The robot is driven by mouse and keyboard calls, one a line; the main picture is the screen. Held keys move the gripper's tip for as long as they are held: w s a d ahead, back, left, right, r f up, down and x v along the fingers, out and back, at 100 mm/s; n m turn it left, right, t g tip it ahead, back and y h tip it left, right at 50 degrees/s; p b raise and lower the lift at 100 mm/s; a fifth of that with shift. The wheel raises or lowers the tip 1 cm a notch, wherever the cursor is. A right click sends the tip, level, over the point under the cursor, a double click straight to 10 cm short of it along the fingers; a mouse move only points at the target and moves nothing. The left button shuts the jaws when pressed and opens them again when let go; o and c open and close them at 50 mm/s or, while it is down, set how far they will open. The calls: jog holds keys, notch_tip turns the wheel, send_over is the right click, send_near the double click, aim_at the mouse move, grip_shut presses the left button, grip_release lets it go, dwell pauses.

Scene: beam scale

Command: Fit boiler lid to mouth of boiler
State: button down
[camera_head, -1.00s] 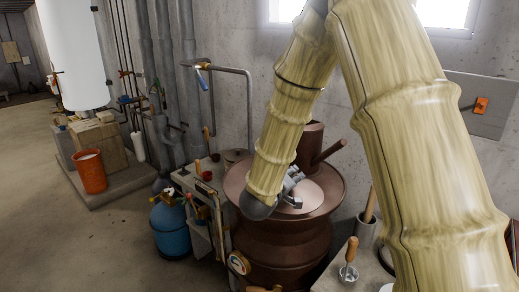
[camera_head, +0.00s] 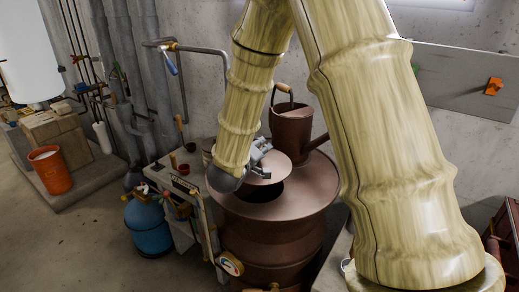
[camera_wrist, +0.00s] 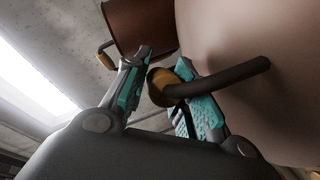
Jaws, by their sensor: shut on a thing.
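The copper-brown boiler (camera_head: 275,235) stands in the middle of the head view. Its dark round mouth (camera_head: 264,194) shows in part at the top. The boiler lid (camera_head: 270,170), a brown disc, is over the far part of the mouth, and a dark gap shows below its near edge. I cannot tell whether it touches the rim. My gripper (camera_head: 262,153) is above the lid. In the wrist view, my gripper (camera_wrist: 166,97) is shut on the lid's handle (camera_wrist: 165,84), with teal pads at either side. The lid's broad face (camera_wrist: 245,45) fills the right there.
A brown can (camera_head: 291,128) with a handle and spout stands behind the lid. A bench with a vise-like edge and small items (camera_head: 180,183) and a blue tank (camera_head: 150,227) are at the left. A grey wall panel (camera_head: 460,85) is at the right.

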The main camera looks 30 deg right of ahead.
jog(key=shift+w+a+f, duration=0.15)
jog(key=shift+w+f, duration=0.8)
jog(key=shift+w, duration=0.05)
jog(key=shift+s+f, duration=0.3)
jog(key=shift+s, duration=0.2)
jog(key=shift+s+f, duration=0.1)
jog(key=shift+f, duration=0.15)
jog(key=shift+w+f+b, duration=0.2)
jog(key=shift+f+b, duration=0.1)
jog(key=shift+f, duration=0.3)
jog(key=shift+w+f+b, duration=0.15)
jog(key=shift+f+b, duration=0.15)
jog(key=shift+f, duration=0.25)
jog(key=shift+s+f, duration=0.2)
jog(key=shift+f, duration=0.2)
jog(key=shift+f+b, duration=0.2)
jog(key=shift+b, duration=0.1)
jog(key=shift+w, duration=0.15)
jog(key=shift+s+p, duration=0.2)
jog(key=shift+p, duration=0.15)
jog(key=shift+w+p, duration=0.1)
jog(key=shift+p, duration=0.2)
